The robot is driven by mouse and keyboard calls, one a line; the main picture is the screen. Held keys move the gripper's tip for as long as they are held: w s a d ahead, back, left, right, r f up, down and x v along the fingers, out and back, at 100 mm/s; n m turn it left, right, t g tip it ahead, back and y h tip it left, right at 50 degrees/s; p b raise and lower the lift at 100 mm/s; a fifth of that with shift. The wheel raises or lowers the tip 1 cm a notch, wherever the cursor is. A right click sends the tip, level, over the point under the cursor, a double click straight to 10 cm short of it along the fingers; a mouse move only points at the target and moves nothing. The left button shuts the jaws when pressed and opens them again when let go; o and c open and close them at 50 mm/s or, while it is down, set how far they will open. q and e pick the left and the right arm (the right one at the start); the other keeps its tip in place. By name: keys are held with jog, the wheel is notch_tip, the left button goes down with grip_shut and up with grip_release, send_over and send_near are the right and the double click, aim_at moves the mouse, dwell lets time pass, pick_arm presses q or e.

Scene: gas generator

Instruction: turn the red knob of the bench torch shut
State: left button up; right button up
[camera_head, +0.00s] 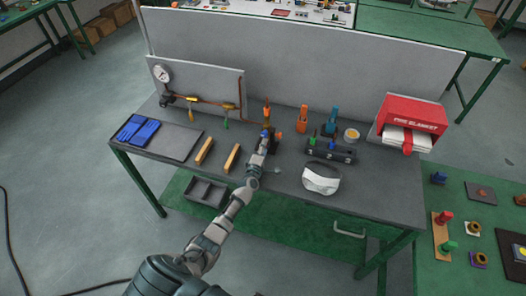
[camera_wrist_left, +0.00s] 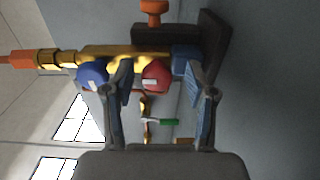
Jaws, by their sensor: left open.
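The bench torch (camera_head: 267,113) stands mid-bench in the head view. In the left wrist view its brass body (camera_wrist_left: 110,54) runs across the top, with a blue knob (camera_wrist_left: 91,75) and a red knob (camera_wrist_left: 156,76) on it. My left gripper (camera_head: 266,141) is at the torch, and its fingers hide part of it in the head view. In the left wrist view my left gripper (camera_wrist_left: 161,88) is open. Its fingers are on either side of the red knob with visible gaps. The left finger overlaps the blue knob's edge. My right gripper is not in view.
Left on the bench are a gauge panel (camera_head: 218,80), blue gloves (camera_head: 137,130) and two yellow bars (camera_head: 231,157). Right of the torch are a black rack (camera_head: 331,151), white goggles (camera_head: 321,180) and a red fire blanket box (camera_head: 414,112). A partition (camera_head: 300,55) stands behind.

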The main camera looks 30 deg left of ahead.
pick_arm(q)
jog(key=v, duration=1.1)
jog(key=shift+s+d+f, duration=0.15)
jog(key=shift+s+d, duration=0.05)
jog(key=shift+s, duration=0.2)
jog(key=shift+f, duration=0.1)
